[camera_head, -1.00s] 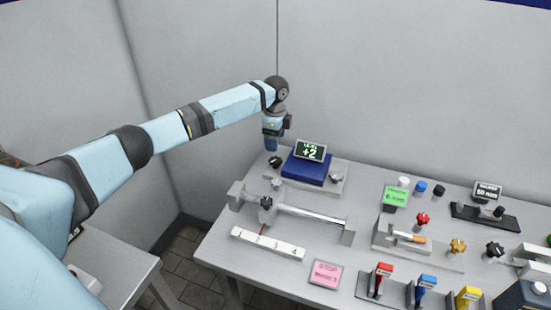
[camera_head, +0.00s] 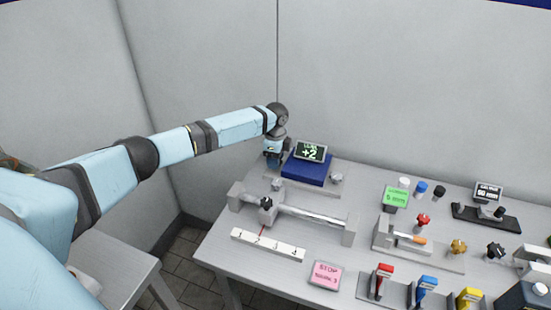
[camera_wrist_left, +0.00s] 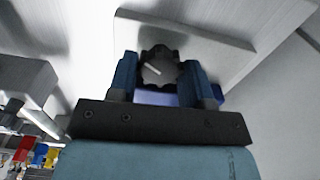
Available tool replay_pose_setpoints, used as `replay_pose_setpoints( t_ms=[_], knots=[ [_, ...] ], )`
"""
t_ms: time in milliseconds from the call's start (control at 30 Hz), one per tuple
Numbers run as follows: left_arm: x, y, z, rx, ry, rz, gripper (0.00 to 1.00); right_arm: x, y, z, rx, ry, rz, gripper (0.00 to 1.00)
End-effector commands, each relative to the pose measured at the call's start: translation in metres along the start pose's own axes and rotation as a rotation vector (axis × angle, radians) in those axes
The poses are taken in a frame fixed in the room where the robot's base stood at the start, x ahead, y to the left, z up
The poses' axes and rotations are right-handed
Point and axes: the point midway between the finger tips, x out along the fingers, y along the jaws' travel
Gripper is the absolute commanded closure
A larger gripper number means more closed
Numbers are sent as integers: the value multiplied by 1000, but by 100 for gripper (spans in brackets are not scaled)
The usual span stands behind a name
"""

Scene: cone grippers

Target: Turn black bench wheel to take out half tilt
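The levelling bench has a blue block (camera_head: 306,170) with a display (camera_head: 311,151) reading +2. In the left wrist view, the black wheel (camera_wrist_left: 160,68) with a pale mark lies between the two blue fingers of my left gripper (camera_wrist_left: 160,78). The fingers stand on either side of it with narrow gaps, and I see no clear grip. In the head view my left gripper (camera_head: 274,161) is down at the bench's left end and hides the black wheel. My right gripper is not in view.
A grey wheel (camera_head: 336,179) is at the bench's right end. In front lie a metal slide rail (camera_head: 310,219) and a white numbered strip (camera_head: 268,244). Walls stand behind and left.

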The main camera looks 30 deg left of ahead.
Motion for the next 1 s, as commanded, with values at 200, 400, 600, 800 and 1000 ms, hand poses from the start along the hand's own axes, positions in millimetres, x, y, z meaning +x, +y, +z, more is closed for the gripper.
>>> replay_pose_setpoints(
  t_ms=[200,400,600,800,1000],
  knots=[
    [-1,0,0,18,0,1,78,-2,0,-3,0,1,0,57],
    [-4,0,0,202,1,2,78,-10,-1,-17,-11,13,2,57],
    [-2,0,0,416,1,2,78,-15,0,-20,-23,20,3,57],
    [-1,0,0,499,1,1,78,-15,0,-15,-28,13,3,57],
    [0,0,0,500,1,0,78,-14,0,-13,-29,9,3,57]
  ],
)
